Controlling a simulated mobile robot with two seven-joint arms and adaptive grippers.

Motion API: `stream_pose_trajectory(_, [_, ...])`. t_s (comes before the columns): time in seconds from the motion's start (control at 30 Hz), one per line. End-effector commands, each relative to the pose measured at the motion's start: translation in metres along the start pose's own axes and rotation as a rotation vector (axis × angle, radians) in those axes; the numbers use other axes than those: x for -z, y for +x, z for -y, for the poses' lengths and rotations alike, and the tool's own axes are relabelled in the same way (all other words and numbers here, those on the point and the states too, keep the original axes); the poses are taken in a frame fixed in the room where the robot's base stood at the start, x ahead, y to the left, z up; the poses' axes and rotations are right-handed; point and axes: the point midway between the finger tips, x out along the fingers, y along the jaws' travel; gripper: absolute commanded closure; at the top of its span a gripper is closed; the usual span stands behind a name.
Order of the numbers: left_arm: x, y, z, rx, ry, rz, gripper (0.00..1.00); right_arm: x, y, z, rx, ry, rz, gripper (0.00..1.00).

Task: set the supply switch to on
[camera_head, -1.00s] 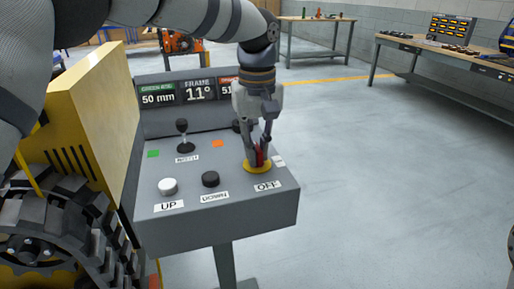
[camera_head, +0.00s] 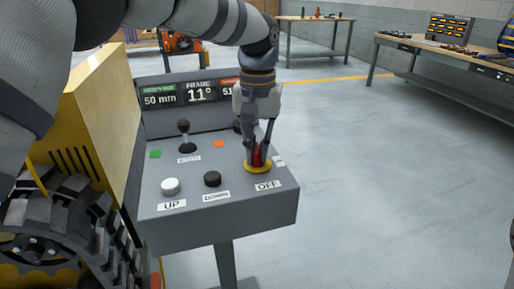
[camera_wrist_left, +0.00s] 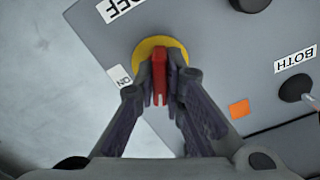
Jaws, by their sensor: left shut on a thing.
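The supply switch is a red handle (camera_wrist_left: 159,78) on a round yellow base (camera_head: 257,168), at the right of the grey control panel (camera_head: 229,217). An OFF label (camera_head: 267,185) lies at its near side, and a small ON label (camera_wrist_left: 119,76) shows beside it in the left wrist view. My left gripper (camera_head: 260,158) points down and is shut on the red handle, with a finger on each side of it (camera_wrist_left: 161,97).
The panel also holds a white UP button (camera_head: 170,186), a black DOWN button (camera_head: 212,179) and a black lever (camera_head: 185,138). A display above reads 50 mm and 11° (camera_head: 201,90). A yellow tracked machine (camera_head: 93,125) stands at left. The floor at right is clear.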

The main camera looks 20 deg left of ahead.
Motion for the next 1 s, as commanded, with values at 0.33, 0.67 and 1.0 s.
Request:
stream_pose_trajectory(0.33, [0.0001,0.0001,0.0001,0.0,0.328,0.0,1.0,0.0018,-0.0025,0.0001,0.0,0.0,-0.008,1.0])
stream_pose_trajectory(0.67, [0.0002,0.0006,0.0,0.0,0.639,0.0,1.0,0.0019,-0.0025,0.0001,0.0,0.0,-0.008,1.0])
stream_pose_trajectory(1.0, [0.0,0.0009,-0.0001,-0.001,0.906,0.001,1.0,0.0014,-0.0019,0.0001,0.0,0.0,-0.006,1.0])
